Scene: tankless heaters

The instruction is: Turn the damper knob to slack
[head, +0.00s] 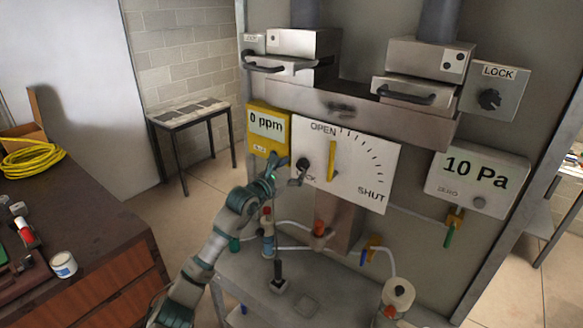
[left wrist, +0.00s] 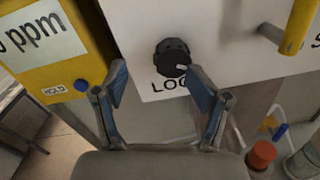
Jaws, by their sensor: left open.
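A white damper panel (head: 362,165) carries a dial marked OPEN at the top and SHUT at lower right. Its yellow lever (head: 332,160) stands nearly upright near OPEN. A round black knob (head: 303,164) sits at the panel's lower left, above a partly hidden label. My left gripper (head: 286,173) is at this knob. In the left wrist view the black knob (left wrist: 172,57) lies just beyond and between the fingertips of the open left gripper (left wrist: 166,84). I cannot tell whether a finger touches it. My right gripper is in neither view.
A yellow 0 ppm meter (head: 267,128) is close on the left of the knob. A second black LOCK knob (head: 490,98) is at upper right, above a 10 Pa gauge (head: 476,180). Valves and a red-capped bottle (head: 267,235) stand below, over a grey bench (head: 240,268).

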